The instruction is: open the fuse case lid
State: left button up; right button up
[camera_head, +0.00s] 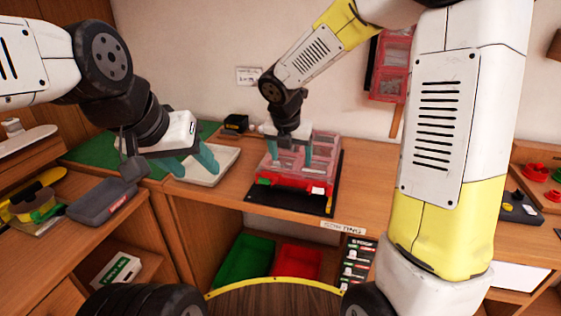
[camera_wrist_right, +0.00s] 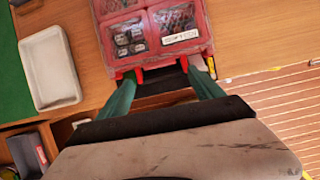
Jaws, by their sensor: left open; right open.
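The fuse case (camera_head: 296,171) is a red box with a clear pinkish lid, standing on a black mat on the wooden desk. In the right wrist view the fuse case (camera_wrist_right: 178,22) shows from above; its lid looks shut, with dark parts and a white label visible through it. My right gripper (camera_head: 289,153) is open at the case. In the right wrist view its teal fingers (camera_wrist_right: 160,76) are spread at the case's front edge, near two red tabs; I cannot tell whether they touch. My left gripper (camera_head: 193,162) is open and empty over a pale tray.
The pale tray (camera_head: 222,171) lies left of the case, partly on a green mat. A green bin (camera_head: 246,262) and a red bin (camera_head: 297,263) sit below the desk. A red clear-front cabinet (camera_head: 393,62) hangs on the wall. A grey box (camera_head: 101,203) stands at left.

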aim_at(293, 173)
jog(key=x, duration=0.8)
jog(key=shift+a, duration=0.15)
grip_shut()
jog(key=shift+r, duration=0.15)
